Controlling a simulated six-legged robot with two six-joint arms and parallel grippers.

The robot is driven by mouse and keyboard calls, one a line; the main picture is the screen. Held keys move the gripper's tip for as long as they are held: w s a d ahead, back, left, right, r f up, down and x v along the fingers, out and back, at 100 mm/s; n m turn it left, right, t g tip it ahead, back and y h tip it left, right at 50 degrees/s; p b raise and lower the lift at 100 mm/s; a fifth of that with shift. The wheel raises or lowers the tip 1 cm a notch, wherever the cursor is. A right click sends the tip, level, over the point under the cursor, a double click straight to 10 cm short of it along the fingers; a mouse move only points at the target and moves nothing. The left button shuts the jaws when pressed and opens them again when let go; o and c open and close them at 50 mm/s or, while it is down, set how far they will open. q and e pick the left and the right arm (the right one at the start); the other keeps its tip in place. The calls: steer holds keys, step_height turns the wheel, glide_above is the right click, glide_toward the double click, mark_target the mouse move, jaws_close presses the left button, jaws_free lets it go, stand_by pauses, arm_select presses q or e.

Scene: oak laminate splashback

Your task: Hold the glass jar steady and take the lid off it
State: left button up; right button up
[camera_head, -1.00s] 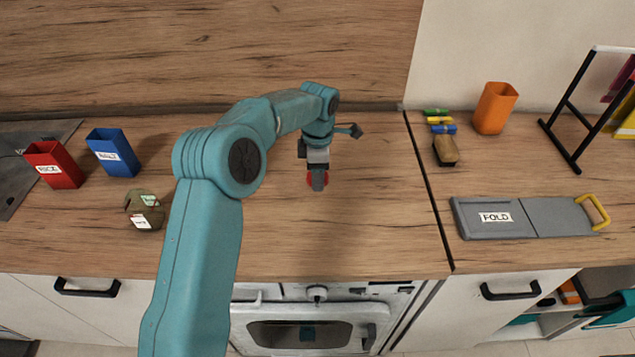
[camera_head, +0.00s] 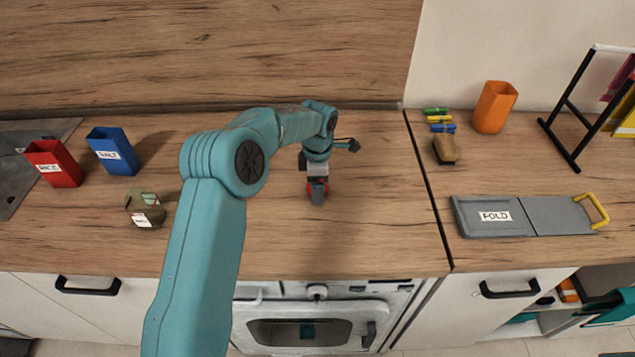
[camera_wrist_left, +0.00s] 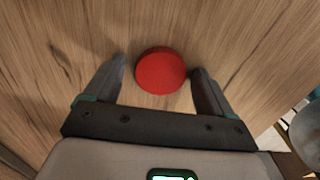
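A round red lid (camera_wrist_left: 160,71) shows from above in the left wrist view, over the wood counter. The glass of a jar under it cannot be made out. My left gripper (camera_head: 317,198) points down at the lid near the middle of the counter. In the left wrist view its two fingers (camera_wrist_left: 159,66) are open, one on each side of the lid, with visible gaps. In the head view only slivers of red show around the gripper, which hides the rest. My right gripper is not in view.
A red box (camera_head: 55,164), a blue box (camera_head: 113,152) and a rounded olive item with labels (camera_head: 145,209) stand at the left. A grey folding board (camera_head: 490,217), a brown block (camera_head: 446,149), an orange cup (camera_head: 495,108) and a black rack (camera_head: 567,150) are at the right.

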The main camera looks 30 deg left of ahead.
arm_select(q)
steer(key=shift+r, duration=0.1)
step_height(320, 180, up, 12)
steer(key=shift+r, duration=0.15)
stand_by(0.4)
steer(key=shift+s, duration=0.1)
